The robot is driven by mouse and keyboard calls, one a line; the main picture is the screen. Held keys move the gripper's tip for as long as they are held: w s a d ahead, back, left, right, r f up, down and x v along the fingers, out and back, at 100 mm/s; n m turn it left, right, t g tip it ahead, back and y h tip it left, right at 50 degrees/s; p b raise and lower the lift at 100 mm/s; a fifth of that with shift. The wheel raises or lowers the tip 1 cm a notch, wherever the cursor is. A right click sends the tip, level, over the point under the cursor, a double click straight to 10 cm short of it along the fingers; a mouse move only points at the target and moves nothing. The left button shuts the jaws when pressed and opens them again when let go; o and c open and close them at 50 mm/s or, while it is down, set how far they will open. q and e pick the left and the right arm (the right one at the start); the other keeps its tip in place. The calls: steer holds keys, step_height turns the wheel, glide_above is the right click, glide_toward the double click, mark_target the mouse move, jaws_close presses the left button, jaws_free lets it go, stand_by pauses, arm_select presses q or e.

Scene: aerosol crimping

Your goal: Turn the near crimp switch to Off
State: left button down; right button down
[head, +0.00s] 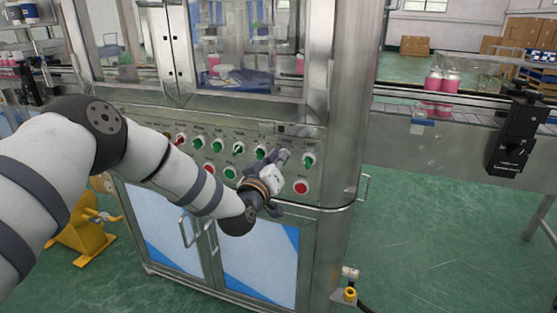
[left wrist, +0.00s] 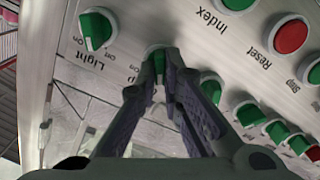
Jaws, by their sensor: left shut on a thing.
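The near crimp switch (left wrist: 154,49) is a green knob in the left wrist view, mostly hidden behind the fingers of my left gripper (left wrist: 163,65). Its printed label is partly covered and only its end shows, so I cannot read its setting. In the head view my left gripper (head: 283,158) reaches the right part of the steel control panel (head: 328,175), just left of the Light switch (head: 308,160). The fingers are shut on the knob. My right gripper is in neither view.
The green Light switch (left wrist: 97,29) is close beside the fingers in the left wrist view. A red Reset button (left wrist: 291,36) and several green switches lie along the panel. In the head view a red button (head: 301,187) sits below, and a conveyor (head: 420,140) with pink cans stands right.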

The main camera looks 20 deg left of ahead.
arm_select(q)
steer(key=c, duration=1.7)
jaws_free()
steer(key=shift+f, duration=0.1)
steer(key=s, duration=1.2)
steer(key=shift+a, duration=0.2)
steer(key=s+d+f+m+g+h+p, duration=0.3)
steer(key=s+f+g, duration=0.8)
steer(key=s+f, duration=1.05)
steer(key=s+a+f+g+y, duration=0.1)
steer(key=s+g, duration=0.2)
steer(key=s, duration=0.6)
steer(key=s+a+f+m+g+y, duration=0.1)
steer(key=s+a+g, duration=0.1)
steer(key=s, duration=0.7)
steer(key=s+a+f+m+g+y, duration=0.1)
steer(key=s+g, duration=0.3)
steer(key=s, duration=0.5)
steer(key=shift+s+a+f+y, duration=0.3)
steer(key=shift+a+f, duration=0.25)
steer(key=shift+f, duration=0.05)
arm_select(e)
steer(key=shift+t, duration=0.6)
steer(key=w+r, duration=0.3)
